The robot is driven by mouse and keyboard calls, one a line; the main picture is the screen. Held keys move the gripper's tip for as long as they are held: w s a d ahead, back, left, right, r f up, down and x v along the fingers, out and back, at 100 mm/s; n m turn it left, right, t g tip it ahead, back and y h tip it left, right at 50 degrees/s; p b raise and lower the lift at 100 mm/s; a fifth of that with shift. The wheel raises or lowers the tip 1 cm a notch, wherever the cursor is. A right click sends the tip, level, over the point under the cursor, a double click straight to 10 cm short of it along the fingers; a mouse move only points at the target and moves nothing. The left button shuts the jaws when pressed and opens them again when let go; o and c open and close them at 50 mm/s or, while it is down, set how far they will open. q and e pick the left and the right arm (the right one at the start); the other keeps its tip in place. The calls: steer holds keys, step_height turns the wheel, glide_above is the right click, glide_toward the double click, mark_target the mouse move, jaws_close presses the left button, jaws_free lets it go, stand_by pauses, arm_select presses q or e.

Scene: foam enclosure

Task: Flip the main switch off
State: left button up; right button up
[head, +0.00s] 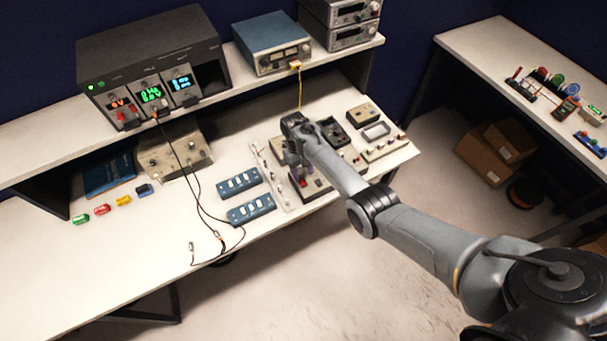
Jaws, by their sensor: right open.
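My right arm reaches in from the lower right, and its gripper (297,168) points down over the right part of the bench. It is open, close above or beside a dark box (318,188) with a small red part on it. Whether the fingers touch this box cannot be told. I cannot make out for sure which part is the main switch or which way it is set, because the gripper and forearm cover much of this area. My left gripper is not in view.
Blue switch strips (251,208) and loose black cables (217,235) lie left of the gripper. A light control panel (386,146) stands to the right. A shelf with a power supply rack (150,62) and a blue instrument (271,46) runs behind.

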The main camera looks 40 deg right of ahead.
mark_target(301, 179)
steer(key=p+v, duration=0.3)
steer(key=v, duration=0.3)
steer(key=shift+r, duration=0.15)
